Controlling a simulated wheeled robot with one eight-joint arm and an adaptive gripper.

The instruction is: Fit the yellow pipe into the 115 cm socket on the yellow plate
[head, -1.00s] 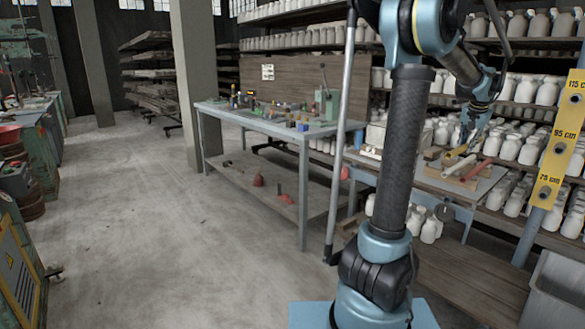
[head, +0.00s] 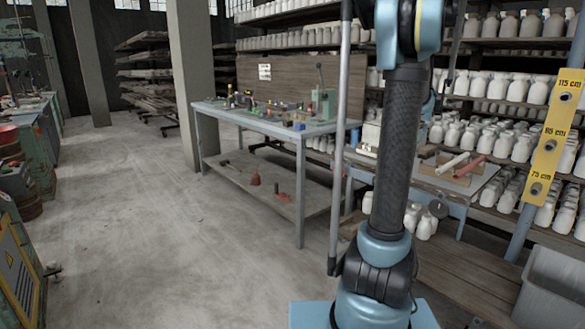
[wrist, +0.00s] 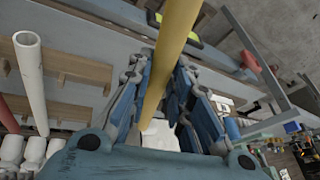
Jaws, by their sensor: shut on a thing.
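The yellow plate (head: 546,150) stands upright at the right of the head view, with sockets labelled 115, 95 and 75 cm from top to bottom. The 115 cm socket (head: 565,97) is the top one and looks empty. In the wrist view the yellow pipe (wrist: 177,30) runs between the blue fingers of my gripper (wrist: 163,78), which is shut on it. The pipe's upper end is beyond the frame. In the head view my gripper and the yellow pipe are hidden, apparently behind my arm. The plate is outside the wrist view.
A white pipe (head: 452,163) and a red pipe (head: 469,167) lie on wooden supports on the right table. Shelves of white bottles (head: 497,85) stand behind. A grey bin (head: 550,290) is below the plate.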

